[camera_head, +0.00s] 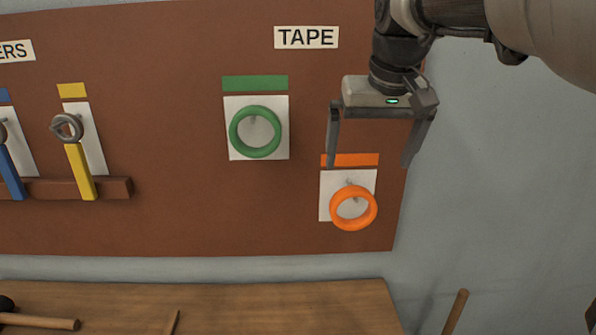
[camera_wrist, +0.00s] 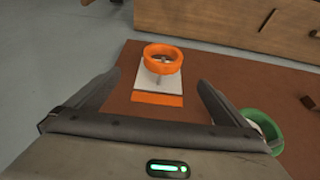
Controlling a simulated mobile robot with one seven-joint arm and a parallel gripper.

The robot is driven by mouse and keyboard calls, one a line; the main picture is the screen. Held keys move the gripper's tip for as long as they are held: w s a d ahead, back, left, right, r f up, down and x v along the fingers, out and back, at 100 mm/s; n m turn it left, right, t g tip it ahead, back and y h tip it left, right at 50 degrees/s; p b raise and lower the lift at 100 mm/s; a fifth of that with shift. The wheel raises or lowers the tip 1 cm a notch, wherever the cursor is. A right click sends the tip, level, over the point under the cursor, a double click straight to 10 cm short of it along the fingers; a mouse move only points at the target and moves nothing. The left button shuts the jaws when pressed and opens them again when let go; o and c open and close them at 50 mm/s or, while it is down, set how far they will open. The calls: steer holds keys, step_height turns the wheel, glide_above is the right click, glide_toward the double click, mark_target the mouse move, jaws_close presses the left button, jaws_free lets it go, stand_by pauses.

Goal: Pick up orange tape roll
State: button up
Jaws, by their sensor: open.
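The orange tape roll (camera_head: 368,222) hangs on a peg over a white card, low on the right side of the brown board. An orange label strip is just above the card. In the wrist view the orange tape roll (camera_wrist: 151,66) shows ahead, roughly centred beyond the two fingers. My gripper (camera_head: 368,165) is open and empty. In the head view its fingers point down, above the roll and apart from it. In the wrist view my gripper (camera_wrist: 160,90) has its fingers spread wide with nothing between them.
A green tape roll (camera_head: 235,132) hangs to the left, and also shows at the right of the wrist view (camera_wrist: 272,130). Wrenches (camera_head: 80,170) hang further left by a ledge. A wooden bench (camera_head: 250,300) lies below. Right of the board is bare wall.

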mark_target(355, 188)
steer(key=x, duration=1)
steer(key=shift+a+x, duration=0.15)
steer(key=shift+x, duration=1.2)
steer(key=shift+a+x, duration=0.15)
steer(key=shift+x, duration=1.2)
steer(key=shift+r, duration=0.1)
steer(key=c, duration=1.2)
steer(key=shift+r, duration=0.1)
steer(key=shift+r, duration=1.55)
steer(key=s+b, duration=0.2)
steer(key=s, duration=1.6)
steer(key=shift+r+b, duration=0.1)
steer(key=shift+b, duration=0.2)
